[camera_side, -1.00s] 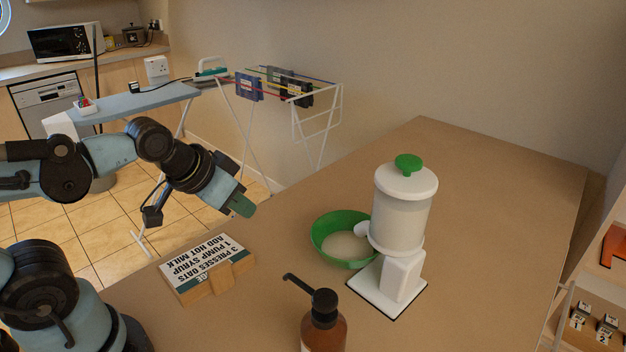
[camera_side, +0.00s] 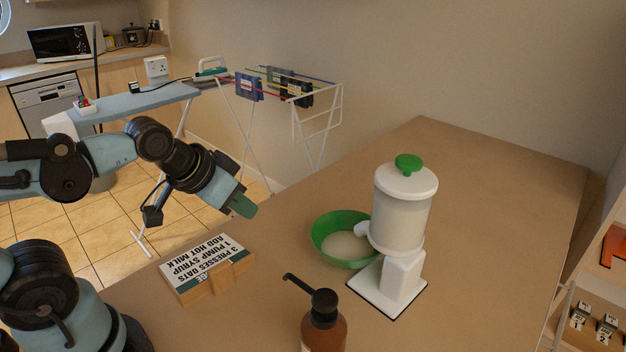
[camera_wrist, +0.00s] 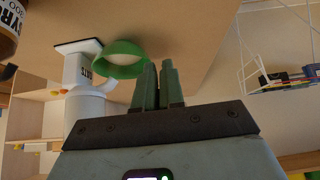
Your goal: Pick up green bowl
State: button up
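The green bowl (camera_side: 322,244) stands upright on the brown table with pale, oat-like contents in it, under the spout of a white dispenser (camera_side: 402,215) with a green knob. The dispenser's body hides part of the bowl's right side. My gripper (camera_side: 244,207) is in the air to the upper left of the bowl, clear of it. In the wrist view, the bowl (camera_wrist: 121,72) shows just beyond the fingers of my gripper (camera_wrist: 158,80). The two green fingers are close together with nothing visible between them.
A recipe sign (camera_side: 207,268) on a wooden stand is left of the bowl. A brown pump bottle (camera_side: 323,325) stands in front of it. The table behind the bowl and dispenser is bare. A shelf (camera_side: 598,310) is at the far right.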

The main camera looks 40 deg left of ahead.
jog(key=o, duration=0.6)
jog(key=shift+c, duration=0.2)
jog(key=m+g+h, duration=0.4)
jog(key=m+h, duration=1)
jog(key=m, duration=0.9)
send_near(320, 251)
jog(key=x, duration=0.9)
jog(key=shift+w+d+f, duration=0.1)
jog(key=shift+d, duration=0.2)
